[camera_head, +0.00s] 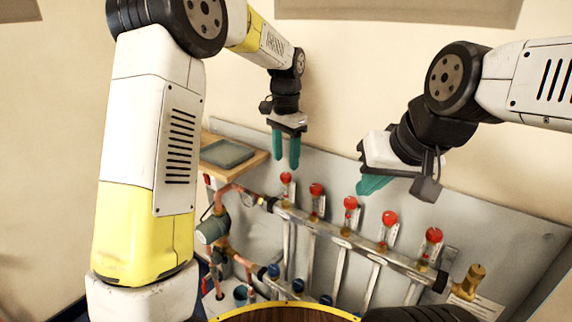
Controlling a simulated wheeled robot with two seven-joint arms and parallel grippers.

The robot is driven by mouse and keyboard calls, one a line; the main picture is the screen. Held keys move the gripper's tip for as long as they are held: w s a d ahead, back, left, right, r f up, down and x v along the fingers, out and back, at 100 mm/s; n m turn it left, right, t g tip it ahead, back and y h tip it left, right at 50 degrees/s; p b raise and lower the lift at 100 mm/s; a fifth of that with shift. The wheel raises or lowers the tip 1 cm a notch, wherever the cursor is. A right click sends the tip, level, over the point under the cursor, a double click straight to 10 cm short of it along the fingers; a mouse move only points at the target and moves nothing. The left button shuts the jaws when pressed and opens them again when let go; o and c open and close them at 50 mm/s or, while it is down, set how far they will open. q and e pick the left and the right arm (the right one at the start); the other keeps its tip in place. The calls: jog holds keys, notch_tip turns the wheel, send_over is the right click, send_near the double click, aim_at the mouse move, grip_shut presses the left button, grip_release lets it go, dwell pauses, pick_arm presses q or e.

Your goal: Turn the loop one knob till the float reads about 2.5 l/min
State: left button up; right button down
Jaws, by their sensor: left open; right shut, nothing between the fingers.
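The manifold bar (370,246) runs across the grey back panel and slopes down to the right. Several red-topped float gauges stand along it; the leftmost (286,178) is below my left gripper and the rightmost (433,235) is far right. Blue knobs sit lower, one at the left (273,271) and one further right (298,285). Which knob is loop one cannot be told, and the float readings are too small to read. My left gripper (285,163) is open and empty, pointing down above the leftmost gauge. My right gripper (364,190) is shut and empty, above the middle gauge (351,203).
A wooden shelf with a grey tablet-like plate (227,153) is left of the manifold. A green-grey pump (211,230) and copper pipes stand below it. A brass fitting (470,280) ends the bar at right. A round wooden top (285,314) is at the bottom edge.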

aim_at(286, 174)
pick_arm(q)
notch_tip(286, 174, down, 5)
jog(key=shift+r, duration=0.1)
jog(key=shift+c, duration=0.2)
grip_shut()
